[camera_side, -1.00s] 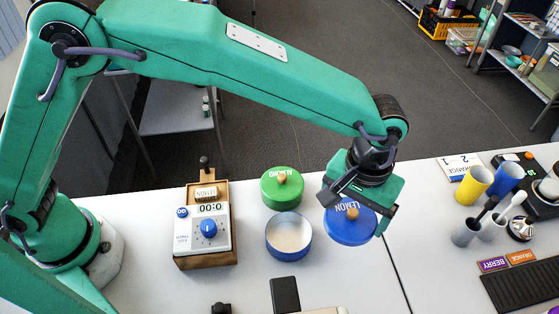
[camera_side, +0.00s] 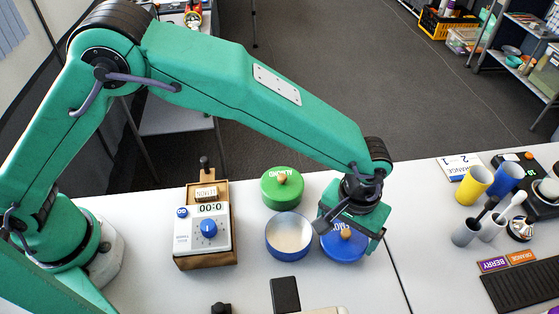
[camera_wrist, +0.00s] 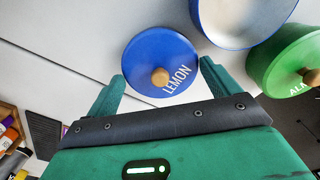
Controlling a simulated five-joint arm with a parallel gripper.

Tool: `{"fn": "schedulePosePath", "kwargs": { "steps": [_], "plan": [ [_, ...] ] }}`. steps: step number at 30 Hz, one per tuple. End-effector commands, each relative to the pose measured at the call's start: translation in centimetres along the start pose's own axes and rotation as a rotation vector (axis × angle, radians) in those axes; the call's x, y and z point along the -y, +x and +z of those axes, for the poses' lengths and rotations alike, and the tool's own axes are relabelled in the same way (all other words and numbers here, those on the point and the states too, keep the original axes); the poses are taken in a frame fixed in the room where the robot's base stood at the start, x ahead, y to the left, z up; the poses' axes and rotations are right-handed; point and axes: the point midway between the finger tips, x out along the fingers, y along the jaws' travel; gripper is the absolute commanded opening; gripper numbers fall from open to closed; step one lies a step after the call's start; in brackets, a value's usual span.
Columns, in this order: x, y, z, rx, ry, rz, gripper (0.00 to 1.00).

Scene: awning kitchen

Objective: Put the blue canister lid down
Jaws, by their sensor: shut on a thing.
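The blue canister lid (camera_side: 343,253), marked LEMON and with a wooden knob, is between the fingers of my gripper (camera_side: 349,237). In the wrist view the lid (camera_wrist: 150,50) shows its top face, with one finger of my gripper (camera_wrist: 162,72) on each side of its rim. My gripper is shut on the lid. The lid is level or nearly so, low over the white worktop, right of the open blue canister (camera_side: 288,255). I cannot tell whether its underside touches the worktop. My gripper hides part of it in the side view.
A green-lidded canister (camera_side: 281,191) stands behind the open canister. A timer on a wooden stand (camera_side: 203,235) is at left. A yellow cup (camera_side: 473,186) and several other cups stand at right. A worktop seam (camera_side: 398,281) runs right of the lid. The worktop between lid and cups is clear.

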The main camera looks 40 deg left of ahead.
Motion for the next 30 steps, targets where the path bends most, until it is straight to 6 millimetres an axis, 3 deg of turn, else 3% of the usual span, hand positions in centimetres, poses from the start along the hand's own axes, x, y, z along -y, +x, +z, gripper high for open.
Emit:
{"fn": "schedulePosePath", "kwargs": {
  "steps": [7,21,22,23,30],
  "plan": [
    [0.0,2.5,0.0,0.002,0.000,-0.002,0.66],
    [0.0,3.0,0.0,0.001,0.000,-0.001,0.66],
    [0.0,3.0,0.0,0.000,0.000,0.000,0.92],
    [0.0,3.0,0.0,0.000,0.000,0.000,0.98],
    [0.0,2.9,0.0,0.001,0.000,-0.001,1.00]
  ]
}}
